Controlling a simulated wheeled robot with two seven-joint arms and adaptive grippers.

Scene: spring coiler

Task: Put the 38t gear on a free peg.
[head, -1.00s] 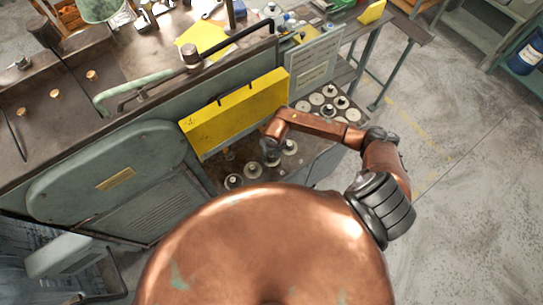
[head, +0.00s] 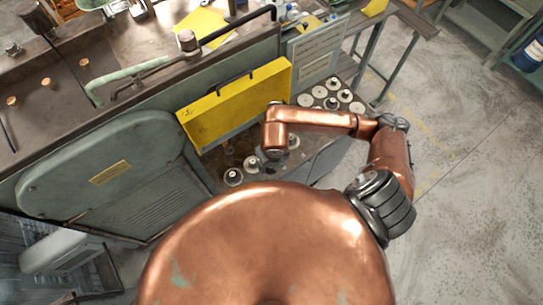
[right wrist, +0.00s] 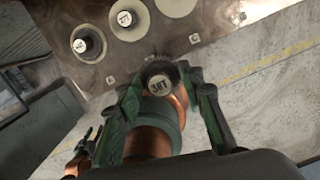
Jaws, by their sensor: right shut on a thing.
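The 38t gear (right wrist: 158,86) shows in the right wrist view by its round cap marked 38T. It sits between the green fingers of my right gripper (right wrist: 163,88), which are shut on it. Most of its disc is hidden. In the head view my right gripper (head: 272,155) is over the shelf below the yellow panel, and the gear is hidden there by the arm. I cannot make out a free peg clearly.
Several more pale gears (head: 333,103) stand on the right part of the shelf. The yellow panel (head: 237,100) rises behind my gripper. A green rounded door (head: 98,187) is at left. Open floor (head: 480,180) lies to the right.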

